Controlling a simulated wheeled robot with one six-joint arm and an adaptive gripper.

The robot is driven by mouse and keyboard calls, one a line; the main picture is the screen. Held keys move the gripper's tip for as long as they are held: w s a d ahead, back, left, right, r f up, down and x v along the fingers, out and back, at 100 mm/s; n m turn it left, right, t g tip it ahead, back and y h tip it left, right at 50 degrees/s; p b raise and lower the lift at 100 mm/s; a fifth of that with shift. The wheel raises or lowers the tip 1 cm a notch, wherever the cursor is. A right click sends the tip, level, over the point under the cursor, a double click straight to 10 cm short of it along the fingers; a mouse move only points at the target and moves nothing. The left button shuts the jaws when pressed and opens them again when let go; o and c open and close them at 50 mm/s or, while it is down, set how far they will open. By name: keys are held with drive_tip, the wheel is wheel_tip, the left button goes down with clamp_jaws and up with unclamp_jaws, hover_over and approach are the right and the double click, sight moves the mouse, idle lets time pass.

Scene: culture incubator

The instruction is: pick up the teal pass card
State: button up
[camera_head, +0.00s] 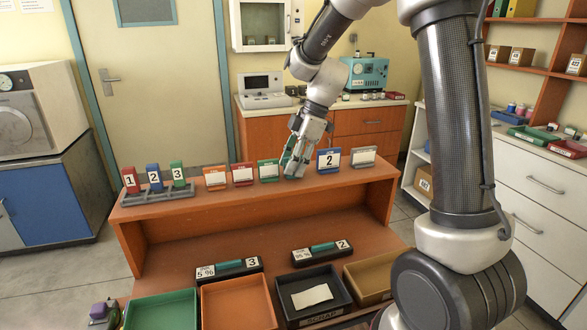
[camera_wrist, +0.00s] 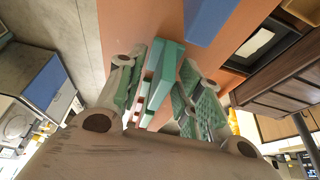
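My gripper (camera_head: 296,160) is at the top of the orange shelf unit, between a green-edged card stand and the blue stand marked 2. A teal piece (camera_wrist: 164,72), which looks like the teal pass card, stands between my two fingers in the wrist view. My fingers, with green textured pads, are close on both sides of it. I cannot tell whether they press on it. In the head view my fingers hide most of it.
To the left stand a green card (camera_head: 268,171), a red card (camera_head: 242,175) and an orange card (camera_head: 215,179). The blue stand 2 (camera_head: 328,161) is close on the right, with a grey card (camera_head: 363,158) beyond it. Bins, including a green tray (camera_head: 161,311), lie below.

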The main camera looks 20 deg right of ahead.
clamp_jaws()
idle(0.4)
